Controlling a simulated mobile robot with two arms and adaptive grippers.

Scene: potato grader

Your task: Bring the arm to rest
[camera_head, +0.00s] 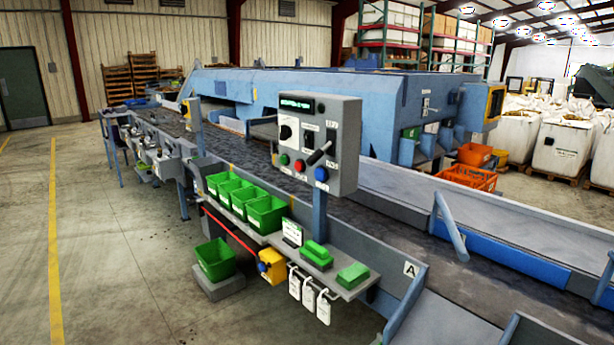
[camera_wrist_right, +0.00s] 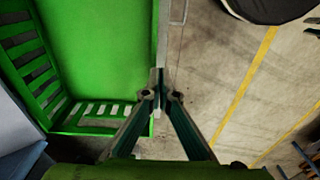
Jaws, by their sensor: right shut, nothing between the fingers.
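My right gripper (camera_wrist_right: 160,88) shows in the right wrist view. Its two dark fingers come together at the tips, shut with nothing between them. A large green slatted crate (camera_wrist_right: 100,60) fills the left of that view, its edge close beside the fingertips. I cannot tell whether they touch. Neither of my arms nor grippers shows in the head view.
In the head view, a grey control box (camera_head: 318,140) stands over the conveyor (camera_head: 240,155). Green bins (camera_head: 266,214) line its near side, and another green bin (camera_head: 214,260) sits low. Open concrete floor (camera_head: 115,250) with a yellow line (camera_head: 54,240) lies left.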

